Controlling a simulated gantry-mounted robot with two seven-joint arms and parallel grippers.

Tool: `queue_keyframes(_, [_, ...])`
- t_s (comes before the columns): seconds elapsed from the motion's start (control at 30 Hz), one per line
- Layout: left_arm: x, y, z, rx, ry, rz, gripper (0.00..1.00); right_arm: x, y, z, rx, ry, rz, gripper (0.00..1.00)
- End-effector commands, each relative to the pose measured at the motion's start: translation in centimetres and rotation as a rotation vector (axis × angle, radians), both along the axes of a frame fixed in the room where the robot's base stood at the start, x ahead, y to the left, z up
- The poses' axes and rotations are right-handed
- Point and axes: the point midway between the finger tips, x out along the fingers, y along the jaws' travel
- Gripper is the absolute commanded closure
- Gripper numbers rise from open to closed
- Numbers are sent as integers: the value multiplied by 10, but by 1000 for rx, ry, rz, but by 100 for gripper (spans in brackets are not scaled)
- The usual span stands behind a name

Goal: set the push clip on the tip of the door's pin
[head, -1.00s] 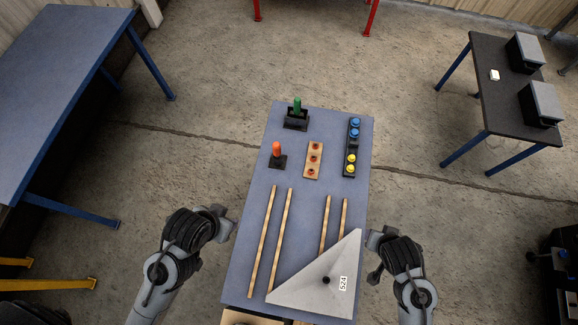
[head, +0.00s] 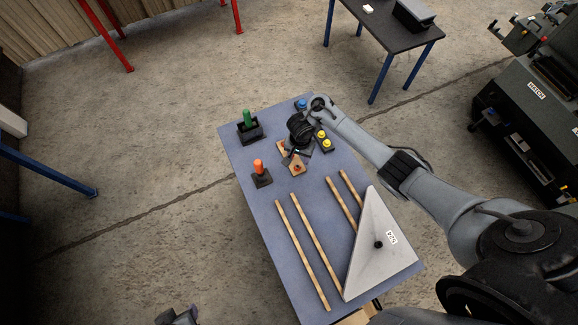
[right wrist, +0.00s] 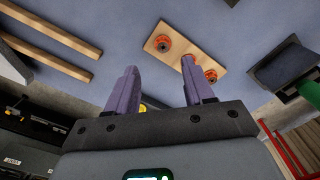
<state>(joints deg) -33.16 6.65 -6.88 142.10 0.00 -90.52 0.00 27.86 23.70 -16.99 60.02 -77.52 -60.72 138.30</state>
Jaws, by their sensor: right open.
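The door is a pale grey triangular panel (head: 372,262) at the near right of the blue table, with a black pin (head: 378,244) standing out of it. Orange-red ring pieces, apparently the push clips, sit on a small wooden strip; in the right wrist view one clip (right wrist: 163,43) is clear, another (right wrist: 210,75) is to its right, and a third is partly behind a fingertip. My right gripper (right wrist: 160,67) is open and empty over the strip (right wrist: 190,35). In the head view my right gripper (head: 288,157) covers part of the strip. My left gripper (head: 178,316) shows only partly at the bottom edge.
An orange-handled piece (head: 258,167) and a green-handled piece (head: 247,118) stand in black holders left of the strip. Yellow knobs (head: 323,139) and a blue knob (head: 301,104) are on its right. Wooden rails (head: 303,250) lie on the table before the strip.

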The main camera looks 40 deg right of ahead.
Motion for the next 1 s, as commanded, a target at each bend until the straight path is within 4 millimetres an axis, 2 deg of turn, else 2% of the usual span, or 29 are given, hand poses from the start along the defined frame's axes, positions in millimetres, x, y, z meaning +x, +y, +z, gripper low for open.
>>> queue_keyframes(0.03, [0, -1, -8, -2, 0, 0, 57, -1, 0, -12, -2, 3, 0, 48])
queue_keyframes(0.2, [0, -1, -16, -5, 1, 2, 57, 0, 0, -31, -1, 1, 1, 48])
queue_keyframes(0.47, [0, -1, -21, -2, 1, -1, 57, 1, 1, -45, -2, 0, 3, 48])
queue_keyframes(0.8, [-1, 2, -38, 10, 2, -6, 57, 5, 3, -85, -2, -1, 2, 48])
queue_keyframes(1.0, [-1, 2, -39, 10, 2, -6, 57, 5, 3, -90, -2, -2, 2, 48])
